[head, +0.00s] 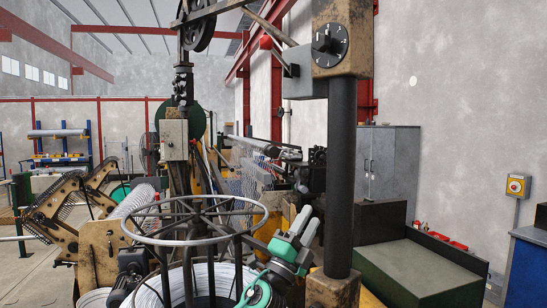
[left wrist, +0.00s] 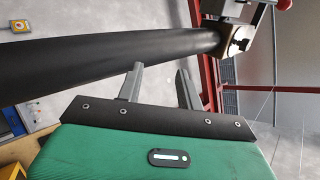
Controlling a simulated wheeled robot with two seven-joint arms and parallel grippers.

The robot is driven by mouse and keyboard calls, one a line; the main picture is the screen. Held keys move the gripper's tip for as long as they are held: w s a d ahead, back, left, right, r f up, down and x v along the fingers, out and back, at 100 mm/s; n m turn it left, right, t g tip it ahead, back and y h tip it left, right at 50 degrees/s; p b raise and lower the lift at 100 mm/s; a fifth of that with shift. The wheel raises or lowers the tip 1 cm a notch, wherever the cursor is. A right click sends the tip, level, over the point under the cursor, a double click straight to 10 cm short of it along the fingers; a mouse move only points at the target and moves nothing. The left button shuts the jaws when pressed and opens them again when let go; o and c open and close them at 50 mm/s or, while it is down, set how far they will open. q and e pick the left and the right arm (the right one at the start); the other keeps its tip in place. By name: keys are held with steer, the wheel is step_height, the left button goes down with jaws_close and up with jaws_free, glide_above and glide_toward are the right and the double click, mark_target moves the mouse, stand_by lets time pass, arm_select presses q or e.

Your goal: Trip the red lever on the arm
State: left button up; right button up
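A small red knob (head: 266,42), which looks like the red lever, sits on a thin arm beside a grey box (head: 302,72), high at the upper middle of the head view. Part of a red knob (left wrist: 285,4) also shows at the top right edge of the left wrist view. My left gripper (head: 307,223) is well below the knob, left of a thick dark post (head: 342,180). Its two grey fingers (left wrist: 160,70) are apart with nothing held between them, and the post crosses beyond their tips. My right gripper is not in view.
A wire hoop (head: 195,213) on a spoked frame stands left of my gripper. A worn block with a black dial (head: 329,45) tops the post. A dark green bench (head: 405,270) is at right. Dense machinery fills the middle; free air lies above my gripper.

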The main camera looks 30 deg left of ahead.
arm_select(q)
step_height(320, 180, up, 21)
steer(key=s+a+m+g+h, duration=0.2)
steer(key=m+g+h, duration=0.5)
steer(key=m+h, duration=1)
steer(key=m+t+y+p, duration=0.2)
steer(key=m+y+p, duration=0.45)
steer(key=y, duration=0.55)
glide_toward(273, 48)
steer(key=shift+n, duration=0.35)
steer(key=x, duration=0.6)
steer(key=p+x, duration=0.1)
steer(key=x, duration=0.2)
steer(key=shift+w+a, duration=0.2)
steer(key=shift+w, duration=0.2)
steer(key=shift+w+d, duration=0.2)
steer(key=shift+w, duration=0.2)
